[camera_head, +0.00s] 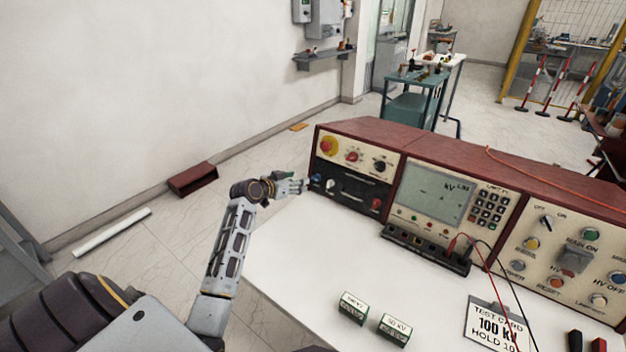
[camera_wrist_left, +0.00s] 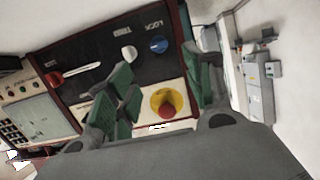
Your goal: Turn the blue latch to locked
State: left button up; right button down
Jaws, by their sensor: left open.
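The blue latch (camera_wrist_left: 158,45) is a round blue knob on a black panel beside the word LOCK. It also shows small in the head view (camera_head: 316,179), at the left end of the console's lower panel. My left gripper (camera_head: 301,185) is in front of that end of the console. In the left wrist view its green-padded fingers (camera_wrist_left: 163,78) are spread apart and empty, with the latch beyond and between them. Contact with the latch does not show. The latch's exact turn angle is too small to read. My right gripper is out of view.
A white knob (camera_wrist_left: 128,53) sits beside the latch. A yellow and red button (camera_wrist_left: 168,103) is close by. The console (camera_head: 425,205) stands on a white table (camera_head: 290,260), with two small labelled blocks (camera_head: 352,308) in front. The table's left front is clear.

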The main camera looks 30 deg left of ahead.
aim_at(315, 178)
pick_arm(q)
jog(key=shift+b+x, duration=0.4)
jog(key=shift+x, duration=5.1)
jog(key=shift+w, duration=0.15)
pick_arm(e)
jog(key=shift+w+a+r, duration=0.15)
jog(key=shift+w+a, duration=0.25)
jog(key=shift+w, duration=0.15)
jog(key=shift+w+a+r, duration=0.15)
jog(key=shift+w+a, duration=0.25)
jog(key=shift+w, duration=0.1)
pick_arm(q)
jog(key=c, duration=1)
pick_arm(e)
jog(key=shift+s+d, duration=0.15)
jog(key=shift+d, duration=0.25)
